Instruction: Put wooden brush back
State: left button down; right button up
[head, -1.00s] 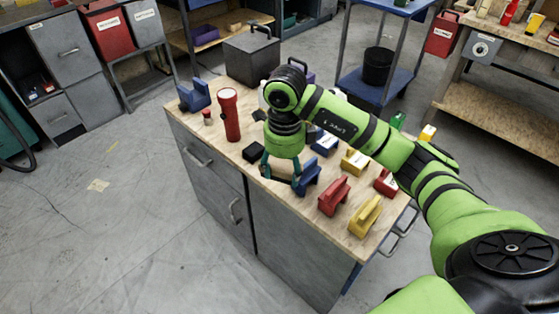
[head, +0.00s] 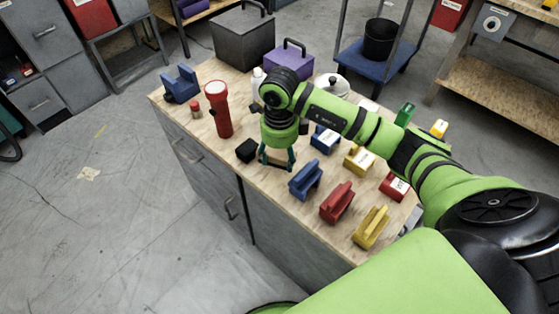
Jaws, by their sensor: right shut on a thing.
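My right gripper (head: 276,161) points down over the wooden worktop (head: 220,75), between a black cube (head: 246,150) and a blue handled block (head: 306,180). Its teal fingers stand apart around a thin brownish thing low between them. This seems to be the wooden brush, but it is too small and too covered to make out its shape. I cannot tell if it touches the worktop. I see no other brush. My left gripper is out of view.
A red flashlight (head: 219,110), a blue holder (head: 181,84) and a grey box (head: 243,42) stand left and behind. Red (head: 337,203) and yellow (head: 371,227) handled blocks stand in front right. A purple box (head: 289,60) and a lidded pot (head: 333,85) are at the back.

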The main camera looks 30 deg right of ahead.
aim_at(280, 163)
notch_tip(280, 163, down, 2)
jog(key=shift+f, duration=0.85)
jog(key=o, duration=0.7)
jog(key=shift+r, duration=0.1)
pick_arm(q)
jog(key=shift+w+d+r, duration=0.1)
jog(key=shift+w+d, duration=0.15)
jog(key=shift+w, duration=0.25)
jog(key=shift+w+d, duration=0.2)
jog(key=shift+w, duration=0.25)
pick_arm(e)
jog(key=shift+o, duration=0.2)
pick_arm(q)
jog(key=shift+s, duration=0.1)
pick_arm(e)
jog(key=shift+r, duration=0.2)
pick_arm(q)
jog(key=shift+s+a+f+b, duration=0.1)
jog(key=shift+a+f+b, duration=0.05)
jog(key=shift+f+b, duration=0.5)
pick_arm(e)
notch_tip(280, 163, up, 12)
jog(key=shift+f, duration=0.1)
